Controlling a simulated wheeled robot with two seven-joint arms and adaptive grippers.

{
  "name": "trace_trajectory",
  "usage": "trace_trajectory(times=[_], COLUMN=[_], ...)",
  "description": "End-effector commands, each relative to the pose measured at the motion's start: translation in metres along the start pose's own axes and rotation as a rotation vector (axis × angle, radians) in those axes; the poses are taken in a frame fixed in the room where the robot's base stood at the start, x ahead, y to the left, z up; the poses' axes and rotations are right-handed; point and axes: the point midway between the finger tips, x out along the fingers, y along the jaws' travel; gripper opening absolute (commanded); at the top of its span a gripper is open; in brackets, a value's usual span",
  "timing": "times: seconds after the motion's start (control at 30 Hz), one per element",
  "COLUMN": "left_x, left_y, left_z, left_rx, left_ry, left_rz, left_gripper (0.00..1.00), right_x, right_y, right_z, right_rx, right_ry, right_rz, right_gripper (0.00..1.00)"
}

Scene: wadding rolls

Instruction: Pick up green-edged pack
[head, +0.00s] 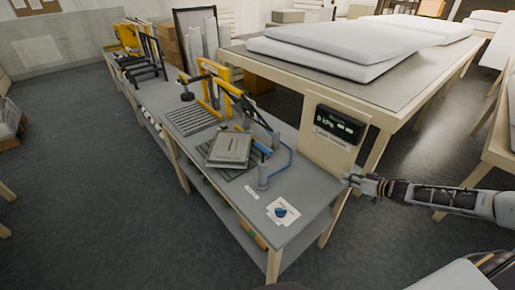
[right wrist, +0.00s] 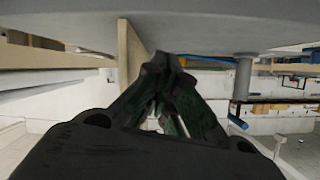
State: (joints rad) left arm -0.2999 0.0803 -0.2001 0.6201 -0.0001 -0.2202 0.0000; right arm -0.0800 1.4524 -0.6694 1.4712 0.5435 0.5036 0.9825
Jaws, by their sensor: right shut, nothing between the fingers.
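I cannot make out a green-edged pack for certain. Some small green and orange edges (head: 243,230) show on the shelf under the grey workbench (head: 300,222), too small to identify. My right gripper (head: 346,179) reaches in from the right, beside the right end of the workbench and below the black display. It is shut and empty. In the right wrist view its dark fingers (right wrist: 165,62) come together just under a pale overhanging surface. My left gripper is not in view.
The bench carries a flat grey block (head: 231,148), yellow-framed tools (head: 212,85) and a white card with a blue knob (head: 281,211). A black display (head: 340,124) stands at its right end. Behind, white wadding slabs (head: 350,42) lie on a large table. Open floor (head: 95,215) lies left.

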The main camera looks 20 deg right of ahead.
Motion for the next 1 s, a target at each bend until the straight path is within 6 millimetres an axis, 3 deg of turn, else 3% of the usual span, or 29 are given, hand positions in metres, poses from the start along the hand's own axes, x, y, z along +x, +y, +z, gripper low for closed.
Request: trace_trajectory(times=[0.2, 0.4, 0.7, 1.0], left_x=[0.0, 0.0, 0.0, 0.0], left_y=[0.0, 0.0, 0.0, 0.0], left_z=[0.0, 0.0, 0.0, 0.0], left_rx=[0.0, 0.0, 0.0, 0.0], left_ry=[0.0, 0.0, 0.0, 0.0], left_rz=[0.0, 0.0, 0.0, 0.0], left_gripper=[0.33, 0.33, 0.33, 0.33], right_x=[0.005, 0.004, -0.004, -0.008], right_y=[-0.042, -0.069, -0.09, -0.096], right_z=[-0.016, -0.033, -0.054, -0.061], right_rx=[0.281, 0.532, 0.861, 1.029], right_ry=[0.069, 0.112, 0.129, 0.112], right_rz=[-0.129, -0.24, -0.382, -0.446], right_gripper=[0.0, 0.0, 0.0, 0.0])
